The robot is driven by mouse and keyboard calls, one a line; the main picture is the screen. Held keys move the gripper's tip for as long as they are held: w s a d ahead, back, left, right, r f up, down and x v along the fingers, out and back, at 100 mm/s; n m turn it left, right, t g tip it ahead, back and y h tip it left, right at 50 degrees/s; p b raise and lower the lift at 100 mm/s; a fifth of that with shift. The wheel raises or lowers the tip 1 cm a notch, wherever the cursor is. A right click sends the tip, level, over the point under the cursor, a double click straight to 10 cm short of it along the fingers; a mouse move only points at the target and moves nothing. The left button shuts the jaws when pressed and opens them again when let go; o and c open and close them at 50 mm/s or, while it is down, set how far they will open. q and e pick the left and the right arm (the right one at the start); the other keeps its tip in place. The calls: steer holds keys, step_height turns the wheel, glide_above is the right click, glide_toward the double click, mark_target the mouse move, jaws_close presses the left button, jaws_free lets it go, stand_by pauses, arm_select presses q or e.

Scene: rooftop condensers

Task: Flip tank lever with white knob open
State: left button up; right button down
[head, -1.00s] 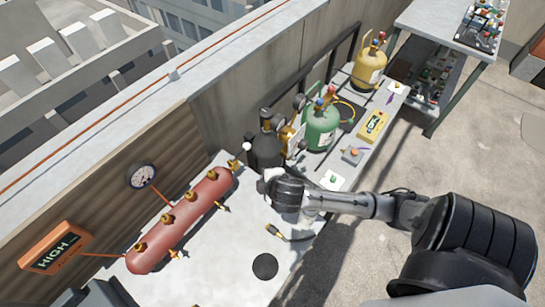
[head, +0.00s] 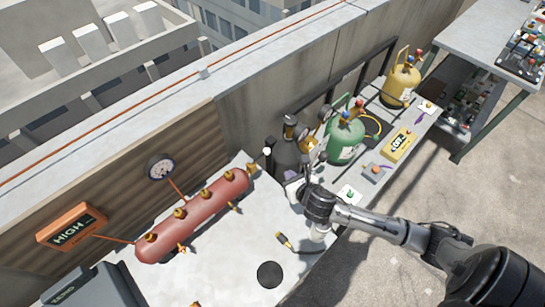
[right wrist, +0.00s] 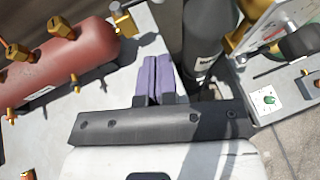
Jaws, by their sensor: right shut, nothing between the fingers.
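The red tank (head: 195,217) lies on the pale bench, with brass fittings along it. The white knob (head: 267,152) stands out at the tank's right end, beside the last brass fitting. Its lever stem is too small to make out clearly. My right gripper (head: 292,184) is to the right of the knob and apart from it, in front of the black cylinder. In the right wrist view its purple fingers (right wrist: 152,80) are together and empty, between the tank (right wrist: 65,65) and the black cylinder (right wrist: 205,45). My left gripper is not in view.
The black cylinder (head: 286,160), a green cylinder (head: 345,138) and a yellow cylinder (head: 402,82) stand along the wall. A gauge (head: 161,168) and an orange HIGH display (head: 72,226) are behind the tank.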

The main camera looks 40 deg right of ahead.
steer(key=b, duration=0.1)
glide_toward(261, 155)
steer(key=w+d+f, duration=0.3)
steer(key=d, duration=0.1)
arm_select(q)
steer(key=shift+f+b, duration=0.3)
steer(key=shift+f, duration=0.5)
arm_select(e)
steer(key=shift+x, duration=1)
steer(key=shift+a, duration=0.15)
